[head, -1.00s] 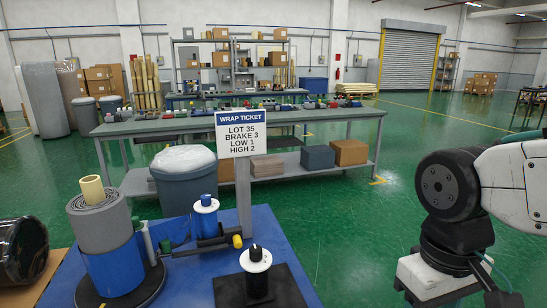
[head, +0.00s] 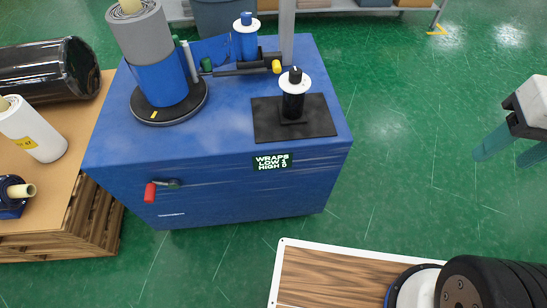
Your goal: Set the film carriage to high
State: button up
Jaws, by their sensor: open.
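A blue machine bench (head: 110,150) stands left of centre. On it, a grey-and-blue roll (head: 160,80) stands on a round black turntable (head: 140,115). Behind it is a blue spool with white flanges (head: 247,42), beside a black bar with a yellow tip (head: 276,67); this looks like the film carriage, but I cannot tell its setting. A black knob with a white dial (head: 295,82) stands on a black plate (head: 265,125). The front display (head: 272,162) reads WRAPS, LOW 1, HIGH 0. My gripper (head: 498,157), with teal fingers, is open and empty at the right, apart from the bench.
Green floor (head: 400,130) is clear between bench and gripper.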

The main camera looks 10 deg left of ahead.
aim_at(272, 60)
jog(key=u, duration=0.9)
